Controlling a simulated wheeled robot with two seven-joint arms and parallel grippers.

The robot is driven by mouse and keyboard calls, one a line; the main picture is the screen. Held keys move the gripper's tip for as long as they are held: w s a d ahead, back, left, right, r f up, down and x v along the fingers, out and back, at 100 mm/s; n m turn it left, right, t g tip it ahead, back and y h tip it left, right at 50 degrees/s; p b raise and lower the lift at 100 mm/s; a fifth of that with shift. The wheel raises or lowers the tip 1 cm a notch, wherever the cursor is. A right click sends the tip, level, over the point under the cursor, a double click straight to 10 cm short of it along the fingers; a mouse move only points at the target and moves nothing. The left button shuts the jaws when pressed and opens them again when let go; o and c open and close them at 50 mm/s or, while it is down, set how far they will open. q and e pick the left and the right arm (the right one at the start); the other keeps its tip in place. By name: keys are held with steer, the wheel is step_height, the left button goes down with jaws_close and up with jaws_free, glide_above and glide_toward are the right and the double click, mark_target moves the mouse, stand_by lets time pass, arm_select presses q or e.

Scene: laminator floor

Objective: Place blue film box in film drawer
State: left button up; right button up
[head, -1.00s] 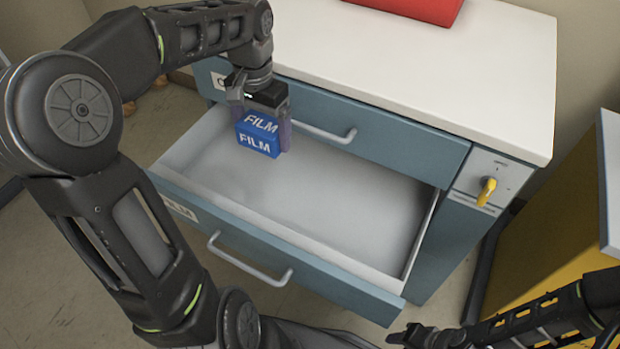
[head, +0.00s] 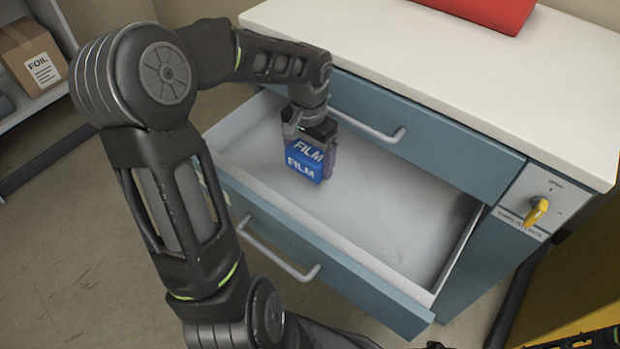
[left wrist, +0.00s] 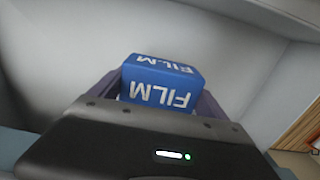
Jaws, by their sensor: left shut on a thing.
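The blue film box (head: 307,161), lettered FILM, is held between the fingers of my left gripper (head: 309,150). It shows over the left part of the open film drawer (head: 400,215), below the drawer's rim line in the head view. In the left wrist view the box (left wrist: 160,85) sits upside down in the picture between both fingers, with pale drawer surfaces behind it. I cannot tell whether its underside touches the drawer floor. The drawer is pulled out and otherwise looks empty. My right gripper is not clearly in view.
The blue cabinet has a white top (head: 430,50) with a red object (head: 487,10) on it. A closed upper drawer (head: 420,125) overhangs the back of the open one. A yellow knob (head: 537,211) is at right. A FOIL carton (head: 32,58) stands on a shelf at far left.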

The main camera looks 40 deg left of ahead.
mark_target(309, 151)
arm_select(q)
steer(key=shift+f, duration=0.9)
steer(key=shift+f+b, duration=0.7)
steer(key=shift+f, duration=1.55)
steer(key=shift+f, duration=0.1)
steer(key=shift+f, duration=0.15)
steer(key=o, duration=1.5)
steer(key=shift+r, duration=0.55)
step_height(309, 151, up, 11)
steer(key=p, duration=0.3)
steer(key=shift+r, duration=0.2)
